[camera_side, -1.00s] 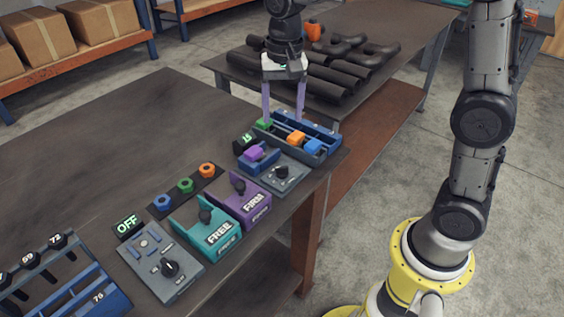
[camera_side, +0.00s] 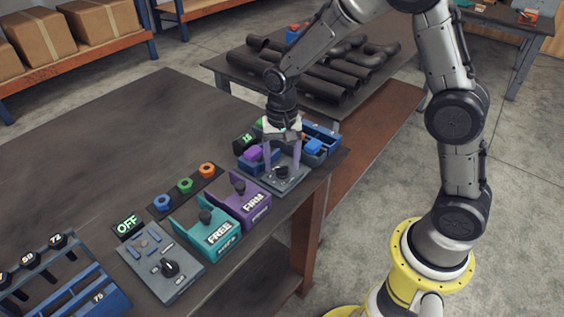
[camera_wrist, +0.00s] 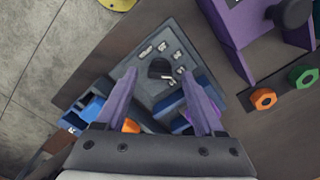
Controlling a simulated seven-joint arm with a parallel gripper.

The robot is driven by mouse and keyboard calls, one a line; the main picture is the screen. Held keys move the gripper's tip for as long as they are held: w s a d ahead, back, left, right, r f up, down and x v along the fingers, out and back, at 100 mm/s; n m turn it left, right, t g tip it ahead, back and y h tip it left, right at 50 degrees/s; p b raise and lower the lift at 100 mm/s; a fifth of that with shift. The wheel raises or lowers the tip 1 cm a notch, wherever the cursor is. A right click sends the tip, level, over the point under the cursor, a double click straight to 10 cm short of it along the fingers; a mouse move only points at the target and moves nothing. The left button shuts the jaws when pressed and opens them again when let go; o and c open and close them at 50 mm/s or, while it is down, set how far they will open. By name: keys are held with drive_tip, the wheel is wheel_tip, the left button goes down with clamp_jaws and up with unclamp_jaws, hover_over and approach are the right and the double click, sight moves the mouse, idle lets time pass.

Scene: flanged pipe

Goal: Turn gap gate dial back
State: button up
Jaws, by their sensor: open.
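The gap gate dial (camera_side: 281,172) is a dark round knob on a grey panel (camera_side: 296,181) near the table's right edge. It also shows in the wrist view as a black knob (camera_wrist: 160,68) with white markings around its right and upper side. My gripper (camera_side: 284,168) is open and points down, with its purple fingers on either side of the dial in the side view. In the wrist view the fingers (camera_wrist: 163,85) are spread apart with the dial between and slightly beyond their tips. I cannot tell whether either finger touches the dial.
Behind the panel stand blue bins (camera_side: 321,132) and a display reading 15 (camera_side: 246,141). Another dial panel (camera_side: 160,262) lies at the front.

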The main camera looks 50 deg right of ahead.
drive_tip(key=shift+f, duration=0.35)
clamp_jaws()
idle(0.4)
drive_tip(key=n, duration=0.4)
drive_tip(key=shift+n, duration=0.3)
drive_tip(key=shift+r+n, duration=0.1)
drive_tip(key=shift+n, duration=2.5)
